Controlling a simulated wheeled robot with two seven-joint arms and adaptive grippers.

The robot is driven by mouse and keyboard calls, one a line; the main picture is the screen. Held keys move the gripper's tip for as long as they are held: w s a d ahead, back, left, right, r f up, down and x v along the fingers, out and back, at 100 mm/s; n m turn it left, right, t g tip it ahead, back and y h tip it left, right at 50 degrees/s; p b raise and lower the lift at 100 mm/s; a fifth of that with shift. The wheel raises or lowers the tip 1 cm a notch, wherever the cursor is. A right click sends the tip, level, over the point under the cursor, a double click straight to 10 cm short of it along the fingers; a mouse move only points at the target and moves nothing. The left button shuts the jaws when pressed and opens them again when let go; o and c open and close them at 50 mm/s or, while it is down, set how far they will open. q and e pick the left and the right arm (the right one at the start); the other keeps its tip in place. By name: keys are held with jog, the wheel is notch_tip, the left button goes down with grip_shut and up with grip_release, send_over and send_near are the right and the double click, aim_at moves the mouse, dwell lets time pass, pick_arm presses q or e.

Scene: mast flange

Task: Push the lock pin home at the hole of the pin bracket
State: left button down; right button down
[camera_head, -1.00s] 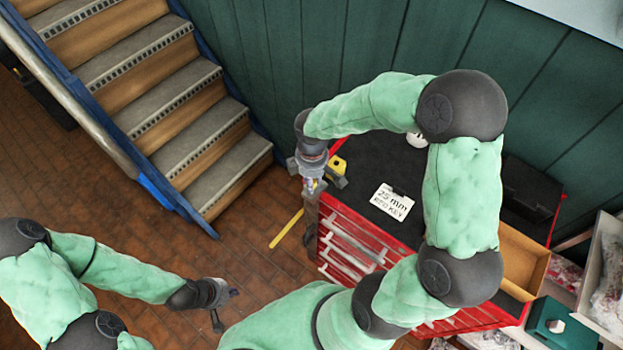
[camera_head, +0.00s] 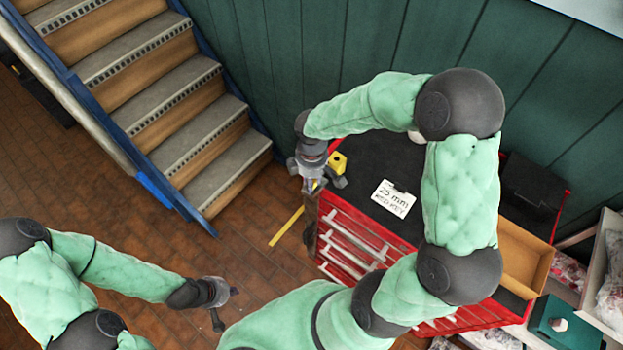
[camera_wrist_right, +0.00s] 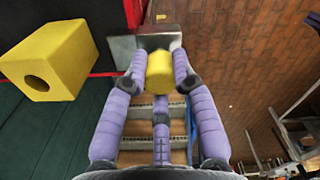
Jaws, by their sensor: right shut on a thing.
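The lock pin shows as a short yellow cylinder (camera_wrist_right: 159,78) between the lavender fingers of my right gripper (camera_wrist_right: 160,70), in the right wrist view. The gripper is shut on it. A grey metal block (camera_wrist_right: 148,42) lies just beyond the pin and may be the pin bracket. Its hole is hidden, and I cannot tell how far the pin is in. In the head view, my right gripper (camera_head: 315,186) is at the cabinet's left end, with little of the pin visible. My left gripper (camera_head: 232,291) is over the floor, too small to read its fingers.
A yellow block with a round hole (camera_wrist_right: 50,62) sits on the cabinet's dark top, near the right gripper; it also shows in the head view (camera_head: 338,162). A lettered card (camera_head: 394,198) lies on the red tool cabinet (camera_head: 350,245). Stairs (camera_head: 180,110) stand at left. Open floor lies between.

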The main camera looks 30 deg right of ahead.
jog(key=shift+f+b, duration=0.5)
jog(key=shift+f, duration=0.25)
jog(key=c, duration=0.9)
grip_release()
jog(key=shift+c, duration=0.2)
jog(key=shift+r, duration=0.15)
notch_tip(320, 180, up, 12)
